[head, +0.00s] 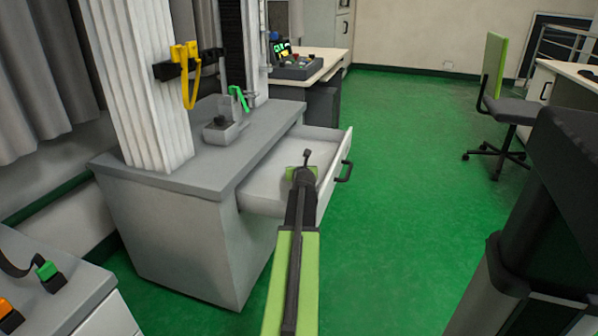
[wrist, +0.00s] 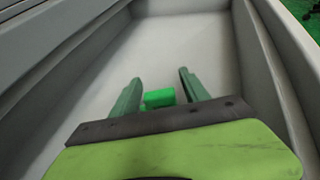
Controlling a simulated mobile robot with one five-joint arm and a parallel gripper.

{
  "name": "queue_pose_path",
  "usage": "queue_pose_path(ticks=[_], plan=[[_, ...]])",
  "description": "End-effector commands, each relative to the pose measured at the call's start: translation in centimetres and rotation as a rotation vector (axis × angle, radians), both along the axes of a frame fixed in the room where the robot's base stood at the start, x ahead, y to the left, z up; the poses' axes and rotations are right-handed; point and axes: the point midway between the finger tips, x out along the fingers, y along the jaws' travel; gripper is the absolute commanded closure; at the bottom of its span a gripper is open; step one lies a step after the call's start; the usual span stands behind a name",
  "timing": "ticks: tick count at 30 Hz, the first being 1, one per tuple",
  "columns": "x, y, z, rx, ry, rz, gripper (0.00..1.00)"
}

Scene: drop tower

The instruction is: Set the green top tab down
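A small bright green tab (wrist: 160,98) shows in the wrist view, inside the pale open drawer (wrist: 190,50). It lies between the two dark green fingers of my gripper (wrist: 160,76), with gaps at its sides. My gripper is open, and its fingers point into the drawer. I cannot tell for certain whether the tab rests on the drawer floor. In the head view my gripper (head: 293,173) is over the open drawer (head: 340,158), largely hidden behind my wrist, and the tab cannot be made out there.
A grey cabinet (head: 180,245) carries the white column, a yellow hook (head: 188,75) and a small fixture with a green handle (head: 239,97). A desk with a control box (head: 297,66) stands behind. A chair (head: 510,110) is at right. The green floor between is clear.

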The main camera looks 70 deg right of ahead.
Motion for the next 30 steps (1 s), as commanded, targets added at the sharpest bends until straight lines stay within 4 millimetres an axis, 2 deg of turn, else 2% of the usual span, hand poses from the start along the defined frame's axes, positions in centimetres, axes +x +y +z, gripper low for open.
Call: queue_pose_path(ticks=[7, 10, 21, 25, 30], plan=[[0.0, 0.0, 0.0, 0.000, 0.000, 0.000, 0.46], [0.0, 0.0, 0.7, 0.000, 0.000, 0.000, 0.46], [-3.5, 7.5, 4.1, 0.000, 0.000, 0.001, 0.46], [-4.4, 9.3, 4.8, 0.000, 0.000, 0.000, 0.46], [-4.8, 10.1, 5.0, 0.000, 0.001, 0.000, 0.46]])
